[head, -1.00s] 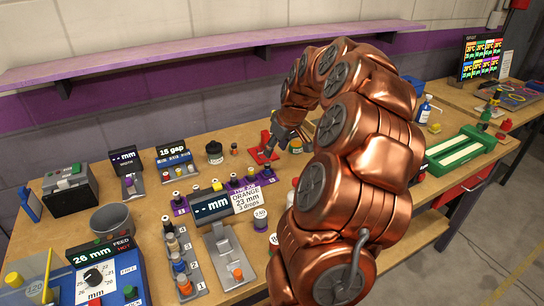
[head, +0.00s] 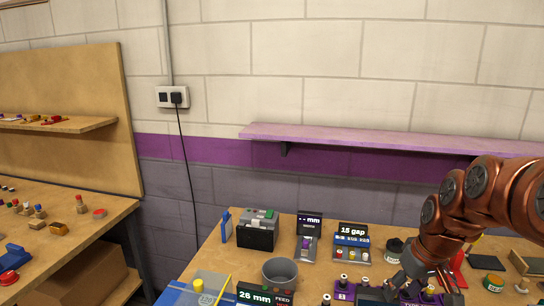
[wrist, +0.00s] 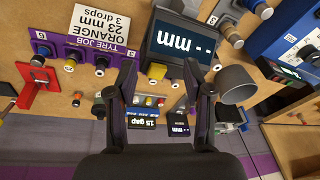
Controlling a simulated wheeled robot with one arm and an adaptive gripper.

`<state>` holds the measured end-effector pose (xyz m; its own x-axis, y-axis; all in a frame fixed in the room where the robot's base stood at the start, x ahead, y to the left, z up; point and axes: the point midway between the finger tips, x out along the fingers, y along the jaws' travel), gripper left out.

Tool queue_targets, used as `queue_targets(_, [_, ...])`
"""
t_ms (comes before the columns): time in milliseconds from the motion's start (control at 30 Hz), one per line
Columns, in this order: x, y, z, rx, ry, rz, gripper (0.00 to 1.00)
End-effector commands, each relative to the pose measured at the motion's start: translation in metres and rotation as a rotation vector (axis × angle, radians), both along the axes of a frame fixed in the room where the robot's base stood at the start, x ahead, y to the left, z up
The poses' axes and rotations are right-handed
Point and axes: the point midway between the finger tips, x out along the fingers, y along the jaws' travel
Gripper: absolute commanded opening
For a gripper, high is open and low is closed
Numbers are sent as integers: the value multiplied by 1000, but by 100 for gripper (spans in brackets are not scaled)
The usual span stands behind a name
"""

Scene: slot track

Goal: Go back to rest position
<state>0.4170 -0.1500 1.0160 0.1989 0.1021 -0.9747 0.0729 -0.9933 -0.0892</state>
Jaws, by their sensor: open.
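My copper arm (head: 480,205) reaches in from the right of the head view, bent down over the workbench. My gripper (wrist: 160,75) shows in the wrist view with its two dark fingers apart and nothing between them. Below the fingers is the bench with a mm display (wrist: 180,45), seen upside down. In the head view the gripper (head: 440,285) is low over the purple tyre rack (head: 345,291), its tips partly lost against the things there. I cannot tell whether it touches anything.
A grey cup (head: 280,273), a dark grey box (head: 257,232), a small mm stand (head: 308,240) and the 15 gap stand (head: 353,245) stand close by. A purple shelf (head: 390,142) runs along the wall above. Another bench (head: 85,235) is at the left.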

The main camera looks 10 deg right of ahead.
Motion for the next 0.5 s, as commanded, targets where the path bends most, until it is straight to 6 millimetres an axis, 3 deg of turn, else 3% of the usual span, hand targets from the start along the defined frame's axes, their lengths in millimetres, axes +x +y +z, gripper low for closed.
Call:
queue_targets(33, [-12,22,4,-3,23,18,51])
queue_targets(200, [-65,82,1,-13,126,35,51])
queue_targets(333, [-110,114,-3,-33,197,28,51])
queue_targets(500, [-171,138,-12,-66,288,-2,51])
